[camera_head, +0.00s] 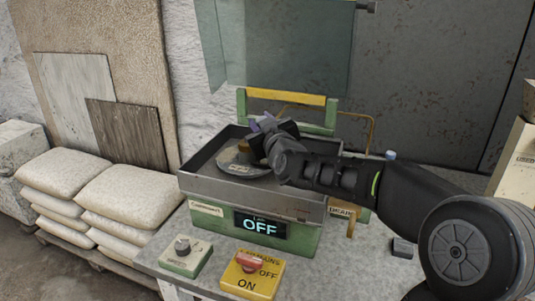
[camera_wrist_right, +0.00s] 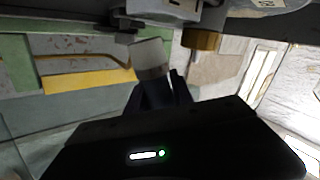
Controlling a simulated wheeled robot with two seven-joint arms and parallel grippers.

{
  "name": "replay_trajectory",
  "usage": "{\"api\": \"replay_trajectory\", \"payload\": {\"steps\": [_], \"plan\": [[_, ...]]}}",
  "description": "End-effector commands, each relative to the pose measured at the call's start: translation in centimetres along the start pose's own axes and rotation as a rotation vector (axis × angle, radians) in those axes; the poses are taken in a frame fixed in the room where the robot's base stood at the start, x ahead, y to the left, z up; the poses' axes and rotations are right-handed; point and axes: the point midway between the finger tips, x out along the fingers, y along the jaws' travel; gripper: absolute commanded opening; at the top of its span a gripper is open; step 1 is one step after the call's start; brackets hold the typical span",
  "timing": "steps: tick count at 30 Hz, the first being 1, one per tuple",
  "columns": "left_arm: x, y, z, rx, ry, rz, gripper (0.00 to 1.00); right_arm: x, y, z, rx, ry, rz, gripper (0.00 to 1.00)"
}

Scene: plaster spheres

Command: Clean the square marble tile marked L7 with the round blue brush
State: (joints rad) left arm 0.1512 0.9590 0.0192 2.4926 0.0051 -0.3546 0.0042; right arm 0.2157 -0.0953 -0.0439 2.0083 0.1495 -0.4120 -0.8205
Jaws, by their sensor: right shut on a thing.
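My right gripper (camera_head: 272,131) reaches in from the right over the dark tray of the machine. In the wrist view its dark fingers (camera_wrist_right: 163,88) are shut on a small pale squarish thing (camera_wrist_right: 149,54). In the head view a purplish-blue thing (camera_head: 264,122) shows at the fingertips; I cannot tell whether it is the brush or the same thing as the pale one. A grey round disc (camera_head: 238,166) with a small unreadable label lies in the tray beneath, with a brown knob beside the gripper. I cannot make out the L7 mark. My left gripper is out of view.
The green machine (camera_head: 305,244) has a grey tray rim (camera_head: 240,193) and a display reading OFF. A dial box (camera_head: 186,257) and a yellow switch box (camera_head: 250,276) stand in front on the grey bench. Behind rises a clear screen (camera_head: 280,45). Sacks (camera_head: 135,193) are stacked at left.

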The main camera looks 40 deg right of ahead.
Motion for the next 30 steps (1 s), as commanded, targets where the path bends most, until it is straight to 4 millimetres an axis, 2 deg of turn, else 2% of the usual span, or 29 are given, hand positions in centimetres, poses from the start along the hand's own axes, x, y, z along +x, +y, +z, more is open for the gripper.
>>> {"api": "replay_trajectory", "payload": {"steps": [9,22,30], "plan": [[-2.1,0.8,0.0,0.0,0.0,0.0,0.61,-0.1,0.8,-2.4,0.0,0.001,0.0,0.0],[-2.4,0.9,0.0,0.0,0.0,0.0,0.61,-0.1,1.0,-2.8,0.0,0.001,0.0,0.0],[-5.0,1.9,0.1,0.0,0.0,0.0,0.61,-0.3,2.0,-5.6,0.001,0.001,0.0,0.0]]}}
